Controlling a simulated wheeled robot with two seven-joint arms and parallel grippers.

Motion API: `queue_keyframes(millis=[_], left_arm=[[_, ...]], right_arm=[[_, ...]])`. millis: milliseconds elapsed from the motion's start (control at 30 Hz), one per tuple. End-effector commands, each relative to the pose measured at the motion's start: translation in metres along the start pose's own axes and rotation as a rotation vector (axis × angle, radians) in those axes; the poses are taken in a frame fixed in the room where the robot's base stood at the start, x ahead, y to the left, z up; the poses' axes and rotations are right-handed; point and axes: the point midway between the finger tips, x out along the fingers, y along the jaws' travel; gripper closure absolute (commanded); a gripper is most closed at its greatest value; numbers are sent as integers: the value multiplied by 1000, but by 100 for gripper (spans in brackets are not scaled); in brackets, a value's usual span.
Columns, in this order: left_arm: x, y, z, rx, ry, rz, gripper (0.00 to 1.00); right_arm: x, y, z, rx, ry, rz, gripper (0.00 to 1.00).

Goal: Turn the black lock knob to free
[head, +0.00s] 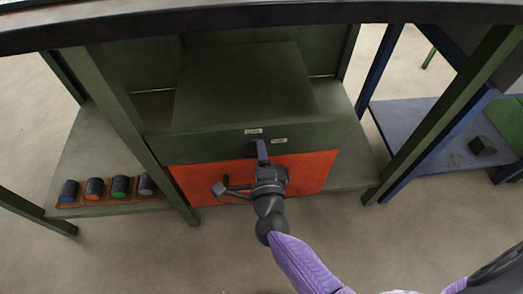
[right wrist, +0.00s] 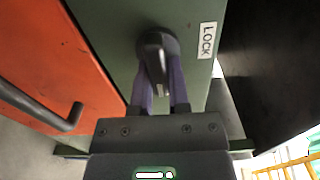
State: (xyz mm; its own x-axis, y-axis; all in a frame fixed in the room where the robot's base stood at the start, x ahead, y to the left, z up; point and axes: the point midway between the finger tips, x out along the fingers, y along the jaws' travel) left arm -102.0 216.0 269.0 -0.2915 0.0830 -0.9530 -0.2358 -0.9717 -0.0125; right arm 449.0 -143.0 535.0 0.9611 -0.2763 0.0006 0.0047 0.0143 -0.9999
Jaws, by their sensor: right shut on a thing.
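The black lock knob (right wrist: 157,48) sits on the green panel above the orange door. Its bar lies between the two purple fingers of my right gripper (right wrist: 162,92), which is shut on it. In the head view my right gripper (head: 262,150) reaches up to the panel, and the knob (head: 250,149) shows only in part beside the fingers. A white LOCK label (right wrist: 208,40) is next to the knob in the wrist view. Two small white labels (head: 253,131) (head: 279,140) are near the knob in the head view. My left gripper is not in view.
The orange door (head: 310,172) with its dark bar handle (head: 230,188) is just below the knob. Several dark cylinders with coloured ends (head: 94,188) stand in a rack at left. A blue table (head: 410,125) with a small dark block (head: 482,145) is at right.

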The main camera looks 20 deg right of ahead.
Motion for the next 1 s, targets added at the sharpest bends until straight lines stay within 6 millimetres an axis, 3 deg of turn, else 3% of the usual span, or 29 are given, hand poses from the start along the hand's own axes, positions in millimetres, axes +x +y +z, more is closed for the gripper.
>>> queue_keyframes(millis=[167,200,333,667,1000], left_arm=[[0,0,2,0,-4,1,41],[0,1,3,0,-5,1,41],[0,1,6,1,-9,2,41],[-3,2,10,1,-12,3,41],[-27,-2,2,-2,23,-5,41]], right_arm=[[-1,2,0,2,-2,5,100],[-1,2,0,1,-2,5,71],[0,1,0,1,-1,3,44],[-6,-1,0,0,0,1,44],[-85,-2,0,0,-1,2,44]])
